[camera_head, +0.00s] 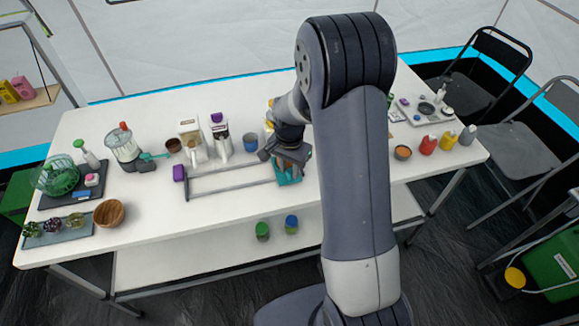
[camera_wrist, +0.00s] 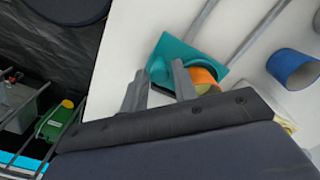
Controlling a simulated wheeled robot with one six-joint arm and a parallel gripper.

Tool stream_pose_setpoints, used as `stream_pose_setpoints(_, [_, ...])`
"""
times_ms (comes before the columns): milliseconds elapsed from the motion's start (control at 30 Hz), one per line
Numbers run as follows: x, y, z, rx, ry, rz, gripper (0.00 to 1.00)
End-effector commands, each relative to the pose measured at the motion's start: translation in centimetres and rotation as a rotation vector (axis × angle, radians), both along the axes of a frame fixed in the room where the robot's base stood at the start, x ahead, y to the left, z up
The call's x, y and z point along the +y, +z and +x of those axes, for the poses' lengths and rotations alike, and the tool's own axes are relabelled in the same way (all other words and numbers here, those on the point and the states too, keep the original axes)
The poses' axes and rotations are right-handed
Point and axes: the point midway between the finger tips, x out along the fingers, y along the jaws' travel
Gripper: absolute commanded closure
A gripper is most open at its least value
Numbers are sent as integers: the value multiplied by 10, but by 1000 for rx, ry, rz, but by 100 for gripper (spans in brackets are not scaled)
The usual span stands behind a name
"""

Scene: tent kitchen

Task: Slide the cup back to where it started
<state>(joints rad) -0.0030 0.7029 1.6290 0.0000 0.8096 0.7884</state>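An orange cup (camera_wrist: 204,77) stands at a teal end piece (camera_wrist: 190,54) in the wrist view, partly hidden by one finger. In the head view the teal end piece (camera_head: 288,177) sits at the right end of two grey rails (camera_head: 232,181), and a purple end piece (camera_head: 179,172) is at their left end. My gripper (camera_wrist: 157,80) has its two fingers spread apart beside the cup. A rounded teal part shows between the fingertips; I cannot tell whether they touch it. In the head view my gripper (camera_head: 287,152) is over the teal end and hides most of the cup.
A blue cup (camera_head: 250,142) stands behind the rails, also seen in the wrist view (camera_wrist: 293,69). The table front is clear.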

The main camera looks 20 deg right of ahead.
Motion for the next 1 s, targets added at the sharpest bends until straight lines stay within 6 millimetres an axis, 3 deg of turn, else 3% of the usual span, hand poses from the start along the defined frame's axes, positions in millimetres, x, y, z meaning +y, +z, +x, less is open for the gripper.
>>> stream_pose_setpoints(333, [0,0,0,0,0,0,100])
stream_pose_setpoints(667, [1,0,0,0,1,0,100])
stream_pose_setpoints(767, [11,0,0,0,4,0,100])
stream_pose_setpoints(1000, [61,-1,1,-1,6,1,100])
